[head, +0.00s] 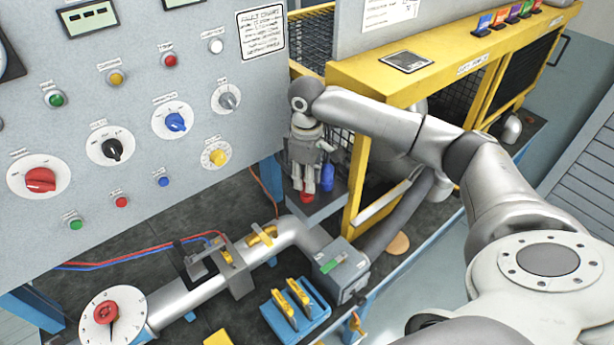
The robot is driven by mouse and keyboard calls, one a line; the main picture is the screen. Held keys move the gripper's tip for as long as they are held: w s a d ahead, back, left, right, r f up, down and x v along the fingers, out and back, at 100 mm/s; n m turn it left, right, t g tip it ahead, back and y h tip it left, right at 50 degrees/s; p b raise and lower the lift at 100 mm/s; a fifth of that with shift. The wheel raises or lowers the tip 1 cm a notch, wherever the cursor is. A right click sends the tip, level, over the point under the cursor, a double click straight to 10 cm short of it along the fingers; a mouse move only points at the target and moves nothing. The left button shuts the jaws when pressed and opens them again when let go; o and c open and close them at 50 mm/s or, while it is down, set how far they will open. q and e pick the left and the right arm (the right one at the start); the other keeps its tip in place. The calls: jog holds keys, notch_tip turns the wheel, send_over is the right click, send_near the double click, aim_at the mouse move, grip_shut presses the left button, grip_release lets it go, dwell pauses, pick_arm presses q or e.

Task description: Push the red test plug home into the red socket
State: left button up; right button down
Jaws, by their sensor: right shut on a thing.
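My right gripper (304,186) reaches down from the arm at the upper right, beside the grey panel. Its fingers are shut on a small red piece (306,197), which looks like the red test plug. The fingertips hide most of it. The red piece is at the top of a small grey block (318,208) by the blue bench leg. I cannot make out the red socket apart from it, nor tell how deep the plug sits. My left gripper is not in view.
A blue piece (328,177) stands just right of the gripper. The yellow guard frame (357,180) rises close on the right. The panel (130,130) with knobs is on the left. A silver pipe (190,290), grey box (341,268) and blue tray (296,312) lie in front.

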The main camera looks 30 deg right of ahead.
jog(key=shift+f, duration=0.35)
dwell(0.3)
jog(key=c, duration=1.2)
grip_release()
jog(key=shift+r, duration=0.25)
notch_tip(320, 180, up, 12)
jog(key=shift+f, duration=0.2)
jog(key=shift+f, duration=0.1)
